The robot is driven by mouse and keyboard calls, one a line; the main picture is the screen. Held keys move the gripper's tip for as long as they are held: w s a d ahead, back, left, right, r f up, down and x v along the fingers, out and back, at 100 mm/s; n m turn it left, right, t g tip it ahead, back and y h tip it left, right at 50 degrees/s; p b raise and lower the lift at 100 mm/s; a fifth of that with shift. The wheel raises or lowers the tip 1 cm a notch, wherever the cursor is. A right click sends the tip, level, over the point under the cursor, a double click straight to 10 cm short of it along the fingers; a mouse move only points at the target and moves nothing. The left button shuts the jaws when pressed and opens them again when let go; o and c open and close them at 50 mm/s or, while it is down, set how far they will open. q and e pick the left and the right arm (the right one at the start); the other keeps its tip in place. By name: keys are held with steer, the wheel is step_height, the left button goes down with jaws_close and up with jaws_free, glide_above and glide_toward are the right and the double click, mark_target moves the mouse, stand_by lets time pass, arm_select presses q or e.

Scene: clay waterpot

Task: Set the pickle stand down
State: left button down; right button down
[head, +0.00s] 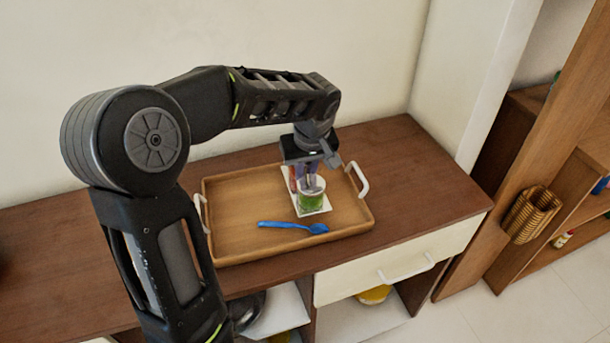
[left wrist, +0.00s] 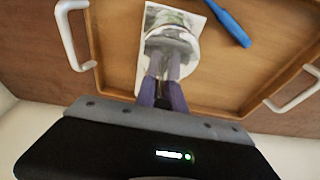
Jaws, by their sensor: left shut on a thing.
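The pickle stand (head: 312,203) is a small clear holder with green contents, seen over a white rectangular card on the wooden tray (head: 228,256). My left gripper (head: 311,182) points down from above and is shut on its upper part. In the left wrist view, the two fingers (left wrist: 166,78) meet the glassy pickle stand (left wrist: 172,42) over the card. I cannot tell whether its base touches the card or hovers just above it. My right gripper is not in view.
A blue spoon (head: 292,226) lies on the tray in front of the pickle stand. A reddish item (head: 292,178) shows beside the fingers, partly hidden. The tray has white handles (head: 357,179). The brown countertop (head: 425,185) is clear to the right, with a shelf unit beyond.

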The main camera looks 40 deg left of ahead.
mark_target(309, 164)
arm_select(q)
steer(key=shift+f, duration=0.75)
steer(key=shift+f, duration=0.2)
steer(key=c, duration=1.4)
jaws_free()
steer(key=shift+r, duration=0.1)
steer(key=v, duration=1.2)
steer(key=shift+s, duration=0.1)
